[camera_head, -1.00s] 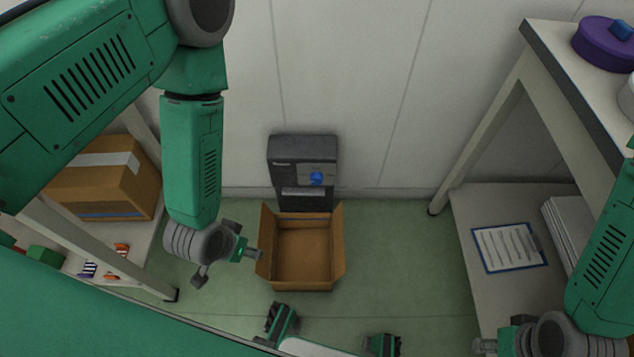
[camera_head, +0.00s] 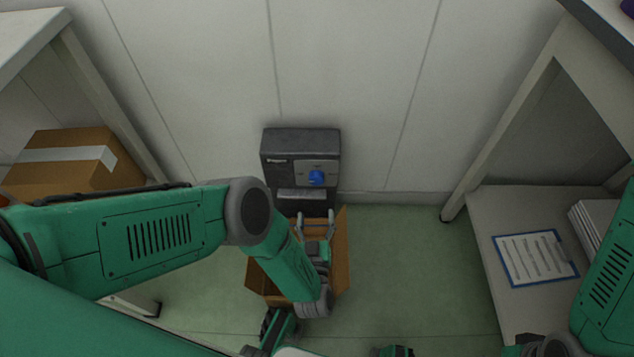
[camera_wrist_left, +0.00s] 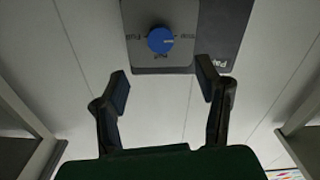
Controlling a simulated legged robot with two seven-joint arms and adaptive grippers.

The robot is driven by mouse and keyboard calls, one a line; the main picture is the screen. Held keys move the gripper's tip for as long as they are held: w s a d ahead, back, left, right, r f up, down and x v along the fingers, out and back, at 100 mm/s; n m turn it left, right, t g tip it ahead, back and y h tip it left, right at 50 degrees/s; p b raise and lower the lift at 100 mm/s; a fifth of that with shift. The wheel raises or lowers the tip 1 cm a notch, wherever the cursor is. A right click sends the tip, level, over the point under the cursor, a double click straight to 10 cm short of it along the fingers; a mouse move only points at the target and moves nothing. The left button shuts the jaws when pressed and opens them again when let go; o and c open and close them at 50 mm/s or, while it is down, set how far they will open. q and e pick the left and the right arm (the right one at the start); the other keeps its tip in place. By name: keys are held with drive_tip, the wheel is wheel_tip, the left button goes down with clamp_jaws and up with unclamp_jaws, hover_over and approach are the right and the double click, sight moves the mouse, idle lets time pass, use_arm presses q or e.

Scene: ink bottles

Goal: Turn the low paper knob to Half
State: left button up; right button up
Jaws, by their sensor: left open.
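The blue paper knob (camera_head: 316,178) sits on the light panel of a dark dispenser unit (camera_head: 300,142) low against the wall. In the left wrist view the knob (camera_wrist_left: 160,40) shows ahead, beyond the fingertips, with small labels around it that are hard to read. A pale mark on the knob points toward one side label. My left gripper (camera_head: 317,222) is open and empty, below and in front of the knob, over the cardboard box; in the wrist view its two fingers (camera_wrist_left: 165,85) are spread apart and clear of the knob. My right gripper is hidden beyond the lower right.
An open cardboard box (camera_head: 341,255) stands on the floor below the unit, partly hidden by my left arm. A shelf with a taped box (camera_head: 75,165) is at left. A table with a clipboard (camera_head: 535,258) and papers is at right.

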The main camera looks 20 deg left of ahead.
sight(317, 182)
use_arm(q)
drive_tip(key=b+x, duration=0.3)
drive_tip(key=x, duration=0.8)
drive_tip(key=shift+f, duration=0.2)
drive_tip(key=shift+w+a+r+b, duration=0.1)
drive_tip(key=shift+w+a+b, duration=0.1)
drive_tip(key=shift+w+b, duration=0.25)
drive_tip(key=c, duration=1.1)
